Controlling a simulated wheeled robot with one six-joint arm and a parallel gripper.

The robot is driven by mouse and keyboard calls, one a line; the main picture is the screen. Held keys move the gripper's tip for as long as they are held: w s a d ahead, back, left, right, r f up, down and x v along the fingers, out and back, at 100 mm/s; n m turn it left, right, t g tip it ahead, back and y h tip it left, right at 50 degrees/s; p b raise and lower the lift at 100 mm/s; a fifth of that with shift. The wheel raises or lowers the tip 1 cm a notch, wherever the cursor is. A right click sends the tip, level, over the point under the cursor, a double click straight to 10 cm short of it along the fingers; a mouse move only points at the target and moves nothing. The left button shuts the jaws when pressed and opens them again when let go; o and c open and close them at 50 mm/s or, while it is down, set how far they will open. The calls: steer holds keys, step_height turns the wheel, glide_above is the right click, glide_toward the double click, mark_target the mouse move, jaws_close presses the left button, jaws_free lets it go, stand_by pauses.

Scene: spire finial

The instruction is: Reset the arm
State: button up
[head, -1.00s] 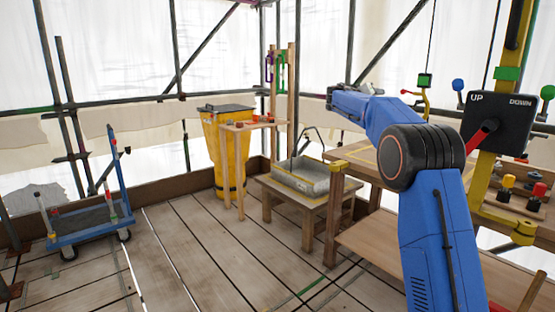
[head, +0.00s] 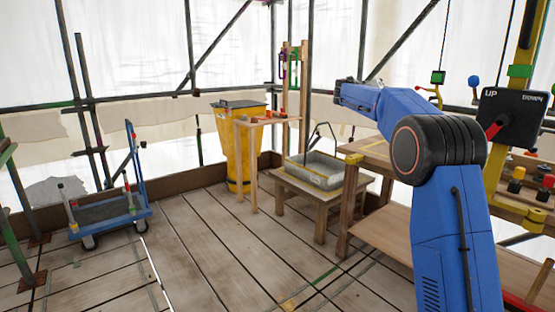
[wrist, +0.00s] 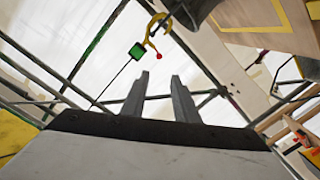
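My blue arm rises at the right of the head view and bends left at a black joint. My gripper (wrist: 160,85) shows in the wrist view as two grey fingers standing apart, with nothing between them. In the head view the dark end of the arm (head: 347,92) is in front of the workbench's far side, and its fingers are too small to read there.
A wooden workbench (head: 385,153) stands under the arm. A grey tray (head: 315,172) sits on a low table, beside a yellow bin (head: 226,160). A blue cart (head: 108,213) stands left. An UP/DOWN panel (head: 515,110) hangs right. The middle floor is clear.

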steer(key=s+a+f+n+g+y, duration=0.1)
steer(key=s+f+g+y, duration=0.3)
steer(key=s, duration=1.4)
steer(key=s+a+f+y, duration=0.15)
steer(key=s+f, duration=0.55)
steer(key=s, duration=1.1)
steer(key=s+a+f+y, duration=0.2)
steer(key=s+a+f, duration=0.2)
steer(key=s+f, duration=0.4)
steer(key=s+a+f+n+g+y, duration=0.1)
steer(key=s+a+f+y, duration=0.2)
steer(key=s+f, duration=0.5)
steer(key=s+a+f+n+g+y, duration=0.1)
steer(key=s+a+f+y, duration=0.2)
steer(key=s+f, duration=0.5)
steer(key=s+a, duration=0.1)
steer(key=s, duration=1.1)
steer(key=shift+a+f, duration=0.3)
steer(key=shift+a, duration=0.1)
